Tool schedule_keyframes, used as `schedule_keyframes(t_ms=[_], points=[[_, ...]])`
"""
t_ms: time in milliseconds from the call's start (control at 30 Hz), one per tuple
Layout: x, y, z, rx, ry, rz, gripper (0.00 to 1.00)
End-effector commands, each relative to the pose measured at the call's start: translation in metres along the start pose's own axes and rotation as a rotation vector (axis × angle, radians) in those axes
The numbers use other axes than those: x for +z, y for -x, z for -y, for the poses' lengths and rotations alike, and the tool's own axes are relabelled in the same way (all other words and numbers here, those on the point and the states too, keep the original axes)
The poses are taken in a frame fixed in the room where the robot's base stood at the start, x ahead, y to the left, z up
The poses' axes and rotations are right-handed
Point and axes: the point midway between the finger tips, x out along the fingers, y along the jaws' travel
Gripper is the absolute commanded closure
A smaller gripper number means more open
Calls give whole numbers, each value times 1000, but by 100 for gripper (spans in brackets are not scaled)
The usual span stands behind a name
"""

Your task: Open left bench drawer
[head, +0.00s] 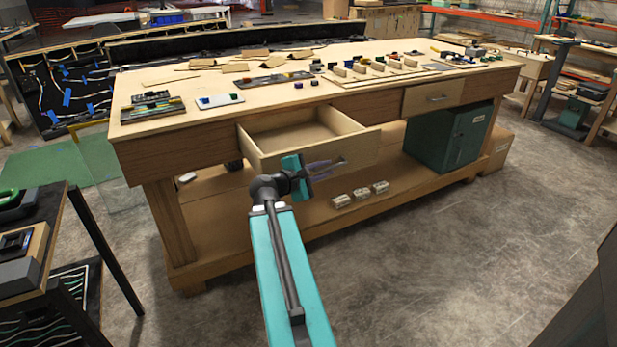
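The left bench drawer (262,151) is pulled out from the front of the wooden workbench (141,157). Its inside shows and looks empty. A small metal handle (342,161) sits on its front panel. My gripper (325,171) is in front of the drawer's face, with its purple-grey fingers pointing right, just left of the handle. The fingers look apart, with a gap between them, and nothing shows in them. They do not appear to be around the handle. I cannot tell whether they touch the drawer front.
A right drawer (418,100) is closed. A dark green cabinet (446,140) and several small pale blocks (361,193) sit on the lower shelf. Concrete floor (450,260) is clear at the right.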

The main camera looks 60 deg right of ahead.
Motion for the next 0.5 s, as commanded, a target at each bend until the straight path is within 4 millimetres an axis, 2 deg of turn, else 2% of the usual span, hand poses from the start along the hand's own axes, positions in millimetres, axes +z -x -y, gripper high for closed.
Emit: schedule_keyframes(t_ms=[500], points=[[-3,7,1,2,-2,4,83]])
